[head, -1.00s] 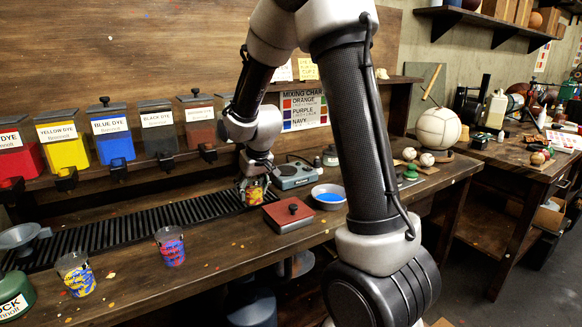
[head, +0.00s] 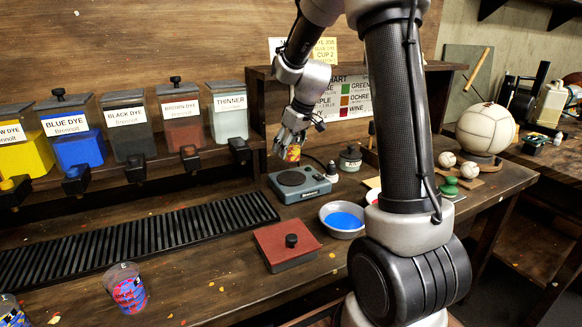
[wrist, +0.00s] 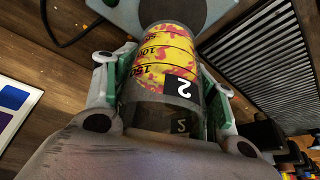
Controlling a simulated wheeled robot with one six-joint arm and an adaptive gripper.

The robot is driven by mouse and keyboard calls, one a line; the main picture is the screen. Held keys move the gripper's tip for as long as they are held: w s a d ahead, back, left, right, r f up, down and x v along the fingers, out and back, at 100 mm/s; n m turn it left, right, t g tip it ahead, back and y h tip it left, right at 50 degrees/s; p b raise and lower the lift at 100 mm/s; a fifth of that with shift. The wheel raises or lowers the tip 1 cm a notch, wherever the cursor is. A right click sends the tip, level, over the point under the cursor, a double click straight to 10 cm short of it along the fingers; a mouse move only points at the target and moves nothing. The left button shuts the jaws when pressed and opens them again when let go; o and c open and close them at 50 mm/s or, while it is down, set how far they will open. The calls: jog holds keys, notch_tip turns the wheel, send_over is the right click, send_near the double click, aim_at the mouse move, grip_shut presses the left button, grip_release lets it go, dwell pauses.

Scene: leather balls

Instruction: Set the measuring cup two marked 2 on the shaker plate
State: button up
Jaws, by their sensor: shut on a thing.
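The measuring cup marked 2 (wrist: 165,62) is clear with yellow and red splashes and a black label reading 2. My gripper (head: 291,143) is shut on it, with a finger on each side of the cup in the wrist view (wrist: 165,85). In the head view the cup (head: 292,153) is held above the back of the shaker plate, partly hidden by the fingers. The shaker plate (head: 318,186) is a grey-blue box with a dark round plate (head: 291,178) on top. No other thing shows on the plate.
A red-lidded box (head: 272,250) and a bowl of blue liquid (head: 343,221) stand in front of the shaker. A grey tin (head: 350,160) stands behind right. A slatted black grate (head: 150,235) lies left. Another cup (head: 127,290) stands at the front left. Dye tanks line the wall.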

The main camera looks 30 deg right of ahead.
jog(key=shift+f, duration=3.05)
jog(key=shift+f, duration=0.1)
jog(key=o, duration=1.1)
jog(key=shift+o, duration=0.2)
jog(key=v, duration=1.2)
jog(key=s+a+r+m, duration=0.1)
jog(key=s+r, duration=0.2)
jog(key=s, duration=0.4)
jog(key=s+a+r+m, duration=0.1)
jog(key=s+a+r, duration=0.15)
jog(key=s, duration=0.35)
jog(key=s+m+h, duration=0.1)
jog(key=s+m, duration=0.1)
jog(key=s, duration=1.4)
jog(key=shift+s+d+f+h, duration=0.25)
jog(key=shift+s+d+h, duration=0.05)
jog(key=shift+d+h, duration=0.1)
